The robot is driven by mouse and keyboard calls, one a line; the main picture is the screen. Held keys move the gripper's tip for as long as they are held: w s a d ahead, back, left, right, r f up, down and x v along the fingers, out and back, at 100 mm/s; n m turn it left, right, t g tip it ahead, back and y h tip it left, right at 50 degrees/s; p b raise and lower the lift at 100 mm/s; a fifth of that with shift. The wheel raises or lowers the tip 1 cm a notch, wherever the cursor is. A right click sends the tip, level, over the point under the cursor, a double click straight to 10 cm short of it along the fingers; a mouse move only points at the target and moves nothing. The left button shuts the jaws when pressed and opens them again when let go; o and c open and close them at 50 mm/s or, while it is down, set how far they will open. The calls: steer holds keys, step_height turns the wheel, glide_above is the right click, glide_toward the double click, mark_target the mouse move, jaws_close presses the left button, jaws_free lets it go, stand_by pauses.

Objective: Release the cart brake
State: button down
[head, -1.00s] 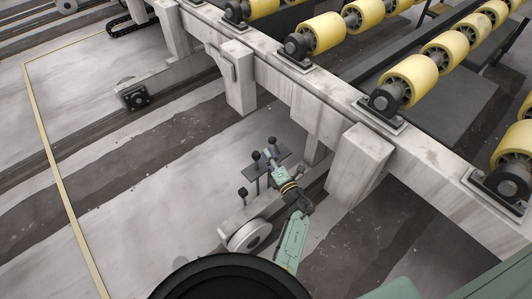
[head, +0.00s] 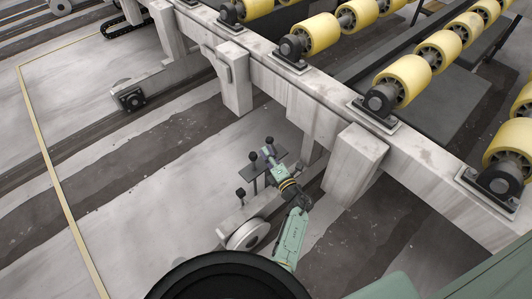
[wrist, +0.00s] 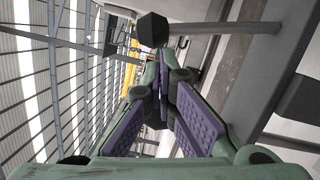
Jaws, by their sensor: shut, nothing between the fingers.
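The cart shows low in the head view as a pale wheel (head: 247,235) with upright levers ending in black knobs. One knob (head: 254,143) stands just left of my gripper (head: 267,153), another (head: 270,140) just beyond it, and a lower one (head: 240,192) nearer the wheel. I cannot tell which lever is the brake. In the wrist view, the purple-padded fingers of my gripper (wrist: 160,88) meet at the tips with nothing between them. A black knob (wrist: 152,30) is just ahead of the fingertips; contact is unclear.
A concrete beam (head: 290,75) on stout posts (head: 354,165) runs close to the right of my arm, with yellow rollers (head: 402,80) above it. Open floor (head: 130,230) lies to the left, bounded by a yellow line (head: 60,190).

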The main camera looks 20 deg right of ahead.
steer(key=shift+w+d+r+m+p, duration=0.3)
steer(key=shift+d+r+m+p, duration=0.55)
steer(key=shift+p, duration=0.3)
steer(key=shift+w+d+r+m+g+p, duration=0.15)
steer(key=shift+d+r+m+p, duration=0.05)
steer(key=shift+d+m+p, duration=0.2)
steer(key=shift+w+d+r+m+g+p, duration=0.1)
steer(key=shift+d+r+m+g+p, duration=0.1)
steer(key=shift+d+m+p, duration=0.2)
steer(key=shift+w+d+m+g+p, duration=0.1)
steer(key=shift+w+d+m, duration=0.15)
steer(key=shift+d+m, duration=0.3)
steer(key=shift+w+d+m+g+p, duration=0.15)
steer(key=shift+w+d+m, duration=0.15)
steer(key=shift+d, duration=0.4)
steer(key=shift+w+d+m+g+p, duration=0.1)
steer(key=shift+w+d+m, duration=0.1)
steer(key=shift+d+m, duration=0.4)
steer(key=shift+r, duration=0.1)
steer(key=shift+d, duration=0.1)
step_height(320, 180, up, 10)
glide_above(272, 142)
steer(key=d, duration=0.4)
